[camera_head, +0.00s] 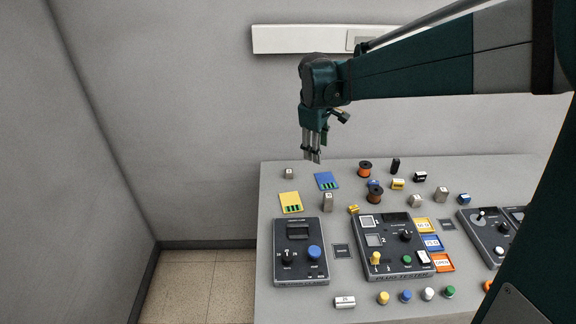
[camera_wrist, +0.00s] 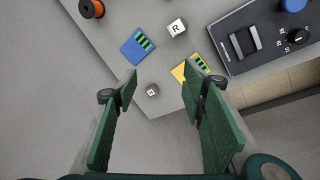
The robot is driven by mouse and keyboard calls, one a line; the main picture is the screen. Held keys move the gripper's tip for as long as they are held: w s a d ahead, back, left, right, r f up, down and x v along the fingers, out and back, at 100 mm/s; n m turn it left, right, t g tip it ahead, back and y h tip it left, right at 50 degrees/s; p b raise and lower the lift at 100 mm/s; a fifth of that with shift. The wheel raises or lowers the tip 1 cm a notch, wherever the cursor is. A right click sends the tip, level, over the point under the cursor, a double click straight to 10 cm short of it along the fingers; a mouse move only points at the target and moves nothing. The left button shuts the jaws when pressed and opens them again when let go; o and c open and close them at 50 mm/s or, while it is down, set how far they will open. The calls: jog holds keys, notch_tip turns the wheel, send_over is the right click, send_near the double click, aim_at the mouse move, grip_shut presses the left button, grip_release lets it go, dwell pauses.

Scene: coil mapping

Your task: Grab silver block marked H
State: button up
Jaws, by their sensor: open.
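A small silver block (camera_head: 289,174) sits alone near the back left corner of the table. It also shows in the wrist view (camera_wrist: 152,91), with a dark mark on its top that looks like H but is too small to read surely. My gripper (camera_head: 312,159) hangs above the back edge of the table, up and to the right of this block. In the wrist view my gripper (camera_wrist: 161,86) is open and empty, and the block appears between its fingers, farther away below them. Another silver block (camera_wrist: 177,27), marked R, stands farther in; it also shows in the head view (camera_head: 327,202).
A blue card (camera_head: 326,180) and a yellow card (camera_head: 290,202) lie near the small block. Orange spools (camera_head: 364,169), more blocks (camera_head: 441,194) and dark control panels (camera_head: 300,252) fill the table to the right and front. The table's left edge is close to the block.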

jog(key=w+a+f+n+g+p, duration=0.1)
jog(key=w+a+f+n+p, duration=0.15)
jog(key=w, duration=0.35)
jog(key=w+a+f+n+p, duration=0.1)
jog(key=w+a+f, duration=0.2)
jog(key=w+f, duration=0.15)
jog(key=n+g+h+p, duration=0.1)
jog(key=n+h+p, duration=0.1)
jog(key=n, duration=0.1)
send_near(289, 171)
jog(key=shift+w+d, duration=0.15)
jog(key=shift+d, duration=0.5)
jog(key=shift+w+a+f+n+g, duration=0.2)
jog(key=shift+a+f+n+g, duration=0.1)
jog(key=shift+f, duration=0.25)
jog(key=shift+x, duration=1.35)
jog(key=shift+a+b+x, duration=0.15)
jog(key=shift+b+x, duration=0.05)
jog(key=shift+x, duration=1.1)
jog(key=shift+a+b+x, duration=0.1)
jog(key=shift+b+x, duration=0.05)
jog(key=shift+x, duration=1.15)
jog(key=shift+s, duration=0.15)
